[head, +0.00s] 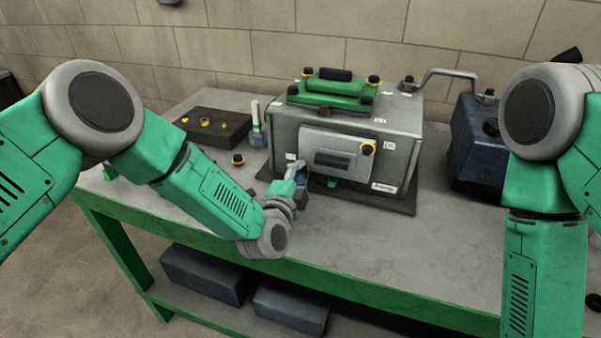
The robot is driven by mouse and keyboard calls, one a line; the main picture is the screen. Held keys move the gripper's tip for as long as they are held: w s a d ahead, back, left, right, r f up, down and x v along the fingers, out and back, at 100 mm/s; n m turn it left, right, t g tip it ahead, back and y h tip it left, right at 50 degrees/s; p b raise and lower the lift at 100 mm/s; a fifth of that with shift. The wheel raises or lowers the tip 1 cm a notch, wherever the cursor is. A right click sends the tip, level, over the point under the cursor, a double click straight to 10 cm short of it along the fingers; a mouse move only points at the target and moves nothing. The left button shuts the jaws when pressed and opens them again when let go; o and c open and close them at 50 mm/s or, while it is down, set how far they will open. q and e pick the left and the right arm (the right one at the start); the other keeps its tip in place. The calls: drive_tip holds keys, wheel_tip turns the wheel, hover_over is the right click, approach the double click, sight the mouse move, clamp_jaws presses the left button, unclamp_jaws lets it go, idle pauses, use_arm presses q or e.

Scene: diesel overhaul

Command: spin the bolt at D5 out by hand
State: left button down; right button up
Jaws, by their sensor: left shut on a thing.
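The grey engine block (398,135) stands on the bench with a light rectangular cover (340,141) on its front face. A black-and-yellow bolt (367,149) sits at the cover's upper right corner. My left gripper (302,174) reaches the lower left of this cover, close against the front face. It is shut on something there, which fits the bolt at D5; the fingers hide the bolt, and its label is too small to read. My right arm (545,265) hangs down at the right; its gripper is out of the frame.
A green top cover (331,90) with several bolts lies on the block. A dark tray (213,127) with yellow-ringed parts, a loose bolt (238,160) and a small bottle (257,128) stand left. A dark blue case (478,143) stands right. The bench front (400,255) is clear.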

use_arm(q)
drive_tip(key=n+b, duration=0.1)
drive_tip(key=n, duration=0.2)
drive_tip(key=shift+s+d, duration=0.1)
drive_tip(key=shift+d, duration=0.05)
drive_tip(key=shift+r+n+b, duration=0.1)
drive_tip(key=shift+n+b, duration=0.25)
drive_tip(key=shift+n, duration=1.15)
drive_tip(key=shift+r, duration=0.1)
drive_tip(key=c, duration=1.5)
unclamp_jaws()
drive_tip(key=shift+o, duration=0.2)
drive_tip(key=shift+d, duration=0.1)
